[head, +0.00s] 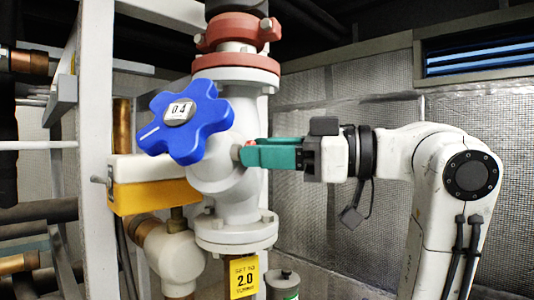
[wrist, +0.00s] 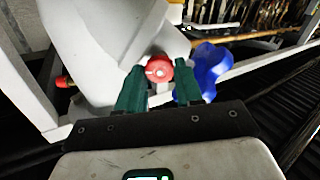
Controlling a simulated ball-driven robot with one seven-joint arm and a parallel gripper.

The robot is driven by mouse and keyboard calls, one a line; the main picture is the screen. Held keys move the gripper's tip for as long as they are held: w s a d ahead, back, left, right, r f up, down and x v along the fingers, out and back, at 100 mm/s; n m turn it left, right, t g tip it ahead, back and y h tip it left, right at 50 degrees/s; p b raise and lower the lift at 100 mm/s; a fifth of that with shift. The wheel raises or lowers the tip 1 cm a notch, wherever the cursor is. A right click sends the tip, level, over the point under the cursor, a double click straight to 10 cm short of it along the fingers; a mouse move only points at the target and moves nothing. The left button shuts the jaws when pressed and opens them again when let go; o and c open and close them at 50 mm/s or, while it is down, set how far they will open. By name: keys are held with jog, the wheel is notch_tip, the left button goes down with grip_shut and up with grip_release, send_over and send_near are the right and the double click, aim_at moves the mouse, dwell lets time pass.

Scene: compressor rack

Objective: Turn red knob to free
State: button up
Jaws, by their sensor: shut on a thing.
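The red knob (wrist: 158,69) sits on the side of the white valve body in the wrist view, with a small white mark on its face. In the head view only a sliver of red (head: 250,143) shows, mostly hidden behind a green finger. My gripper (head: 248,155) reaches in from the right with teal-green fingers at the valve's side. In the wrist view my gripper (wrist: 158,84) has one finger on each side of the red knob, shut on it.
A blue star-shaped handwheel (head: 184,121) with a "0.4" display stands left of my gripper, close to one finger in the wrist view. A yellow-and-white box (head: 150,185) and a white frame post (head: 96,150) are at left.

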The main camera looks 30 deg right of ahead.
jog(key=shift+f, duration=0.1)
jog(key=n+b, duration=1.1)
jog(key=n, duration=0.6)
jog(key=shift+f, duration=0.1)
jog(key=shift+n, duration=0.5)
jog(key=o, duration=1)
jog(key=shift+o, duration=0.2)
jog(key=shift+s, duration=0.1)
jog(key=b+v, duration=0.2)
jog(key=v, duration=0.8)
jog(key=shift+s+d+b, duration=0.2)
jog(key=shift+d+b, duration=0.1)
